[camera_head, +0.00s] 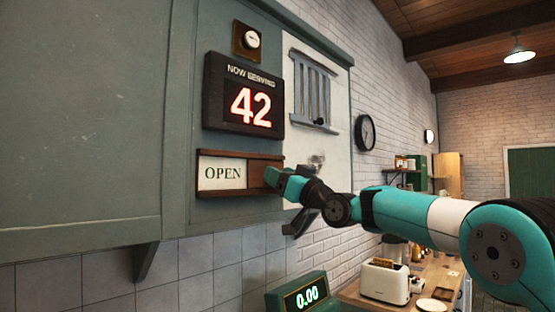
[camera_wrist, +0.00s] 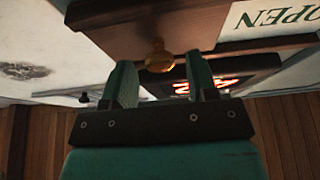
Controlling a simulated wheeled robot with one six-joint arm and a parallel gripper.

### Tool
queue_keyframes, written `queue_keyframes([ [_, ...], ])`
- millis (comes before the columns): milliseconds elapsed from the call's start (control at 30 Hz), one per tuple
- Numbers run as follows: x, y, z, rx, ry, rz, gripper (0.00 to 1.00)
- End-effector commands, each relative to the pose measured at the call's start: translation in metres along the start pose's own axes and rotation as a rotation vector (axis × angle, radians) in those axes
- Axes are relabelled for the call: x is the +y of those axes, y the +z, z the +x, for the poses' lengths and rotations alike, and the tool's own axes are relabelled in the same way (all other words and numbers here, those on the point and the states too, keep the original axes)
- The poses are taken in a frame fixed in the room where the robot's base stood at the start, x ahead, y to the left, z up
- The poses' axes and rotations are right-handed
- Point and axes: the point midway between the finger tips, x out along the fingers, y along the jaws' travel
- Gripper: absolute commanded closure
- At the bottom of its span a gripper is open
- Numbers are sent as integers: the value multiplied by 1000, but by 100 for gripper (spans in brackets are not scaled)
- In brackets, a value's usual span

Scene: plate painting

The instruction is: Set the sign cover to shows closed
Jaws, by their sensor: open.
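The wooden sign (camera_head: 201,175) hangs on the green wall panel, and its white "OPEN" face (camera_head: 222,174) shows on the left. The brown sliding sign cover (camera_head: 264,169) sits over the right part, so what is under it is hidden. In the wrist view the cover (camera_wrist: 135,22) carries a small brass knob (camera_wrist: 159,57), and part of "OPEN" (camera_wrist: 275,15) shows upside down. My gripper (camera_head: 276,180) is at the cover's right end. In the wrist view my gripper (camera_wrist: 159,70) is open, its fingers on either side of the knob; contact cannot be told.
A "NOW SERVING 42" display (camera_head: 243,96) hangs just above the sign. A round dial (camera_head: 252,40) is above that, and a grey barred rack (camera_head: 312,90) is to the right. A green "0.00" readout (camera_head: 300,296) and a toaster (camera_head: 384,281) stand below.

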Motion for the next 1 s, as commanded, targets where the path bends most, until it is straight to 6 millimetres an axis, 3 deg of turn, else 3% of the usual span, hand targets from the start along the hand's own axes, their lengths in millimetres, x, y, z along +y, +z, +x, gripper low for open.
queue_keyframes([
  [167,0,-1,12,0,0,1,47],
  [467,0,1,12,0,0,1,47],
  [700,0,1,12,0,1,1,100],
  [867,-2,2,12,0,0,0,100],
  [1000,-20,6,11,1,-4,-1,100],
])
